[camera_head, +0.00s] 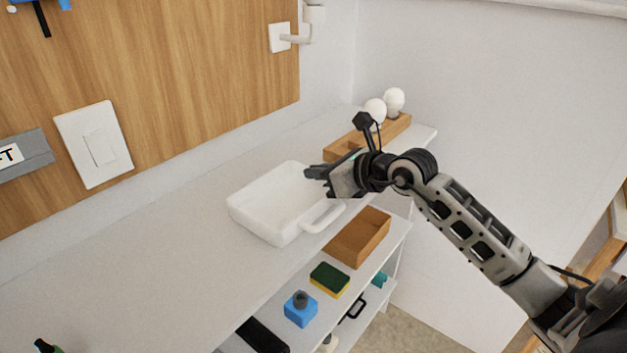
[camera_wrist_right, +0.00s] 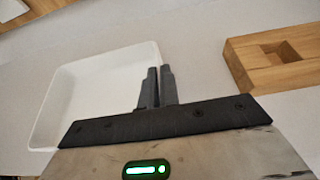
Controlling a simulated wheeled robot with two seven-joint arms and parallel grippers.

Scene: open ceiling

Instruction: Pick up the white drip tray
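The white drip tray (camera_head: 262,232) is a shallow open box with a loop handle on its near right side. It lies at the right part of the white countertop in the head view, and it fills the left of the right wrist view (camera_wrist_right: 62,105). My right gripper (camera_head: 312,174) is at the tray's far right edge. In the right wrist view its fingers (camera_wrist_right: 159,88) are close together, with the tray's rim running in between them, so it looks shut on the rim. The exact contact is hidden. My left gripper is not in view.
A wooden holder (camera_head: 399,128) with white round bulbs stands behind my right gripper. On the lower shelf are a wooden box (camera_head: 357,238), a green and yellow sponge (camera_head: 329,280) and a blue item (camera_head: 300,312).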

